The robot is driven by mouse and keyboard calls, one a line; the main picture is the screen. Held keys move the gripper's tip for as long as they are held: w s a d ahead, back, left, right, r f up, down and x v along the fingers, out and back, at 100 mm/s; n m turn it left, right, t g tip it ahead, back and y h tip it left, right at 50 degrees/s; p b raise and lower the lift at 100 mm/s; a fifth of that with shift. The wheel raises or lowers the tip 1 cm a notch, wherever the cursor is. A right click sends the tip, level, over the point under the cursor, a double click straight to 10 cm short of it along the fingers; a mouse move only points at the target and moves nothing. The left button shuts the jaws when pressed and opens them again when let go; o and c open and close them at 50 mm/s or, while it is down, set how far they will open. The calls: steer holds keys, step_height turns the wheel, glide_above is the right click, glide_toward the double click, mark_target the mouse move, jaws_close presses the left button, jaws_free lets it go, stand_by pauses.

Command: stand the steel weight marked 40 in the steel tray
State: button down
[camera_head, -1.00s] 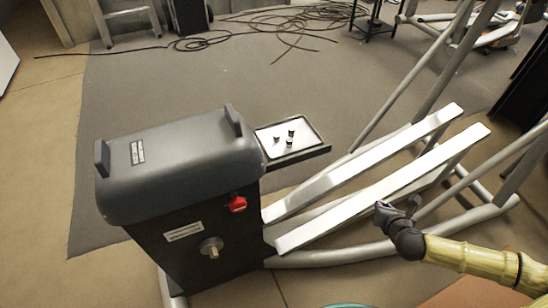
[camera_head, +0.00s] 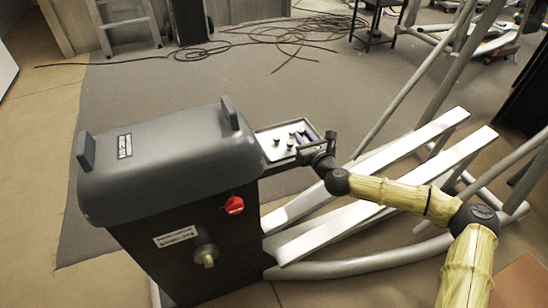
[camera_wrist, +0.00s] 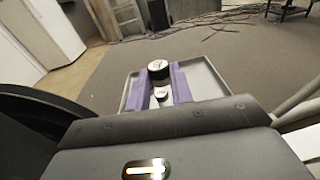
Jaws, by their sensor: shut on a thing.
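The steel tray (camera_head: 262,133) is fixed at the right side of the grey machine housing, with small steel weights (camera_head: 277,142) on it. The tray (camera_wrist: 213,82) also shows in the wrist view, around my fingers. In the wrist view my gripper (camera_wrist: 160,78) is shut on a dark-rimmed round weight (camera_wrist: 158,69) between the fingertips. A smaller pale weight (camera_wrist: 161,93) shows nearer, in the gap between the fingers. The marks are too small to read, so I cannot tell which is 40.
The grey machine housing (camera_head: 165,165) with a red knob (camera_head: 234,205) stands left of the tray. Two pale foot rails (camera_head: 410,160) and grey tubes run to the right, beneath my arm.

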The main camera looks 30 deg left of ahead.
steer(key=s+a+r+n+g+y, duration=0.1)
steer(key=s+a+r+n+y, duration=0.1)
steer(key=a, duration=0.5)
step_height(320, 180, up, 2)
steer(key=shift+s+a+g, duration=0.3)
steer(key=shift+s+g, duration=0.1)
steer(key=shift+s, duration=0.1)
steer(key=w+d+f+m+t+h+p, duration=0.1)
steer(key=w+d+f+m+t+h, duration=0.15)
steer(key=d, duration=0.65)
steer(key=w+d+f+m+t+h, duration=0.15)
steer(key=d+f, duration=0.25)
steer(key=d, duration=0.5)
steer(key=w+d+f+m+t+h+p, duration=0.1)
steer(key=w+d+f+t, duration=0.15)
steer(key=d, duration=0.75)
steer(key=s+d+f+m+t+h+p, duration=0.1)
steer(key=s+d+m+h, duration=0.2)
steer(key=d, duration=1)
steer(key=s+d+f+m+t+h+p, duration=0.1)
steer(key=s+d+f+m+h+p, duration=0.1)
steer(key=s+d+h, duration=0.5)
steer(key=s+d+m, duration=0.1)
steer(key=s+d, duration=0.2)
steer(key=d, duration=0.4)
steer(key=shift+m, duration=0.4)
steer(key=shift+w+d+f, duration=0.1)
steer(key=shift+f, duration=0.05)
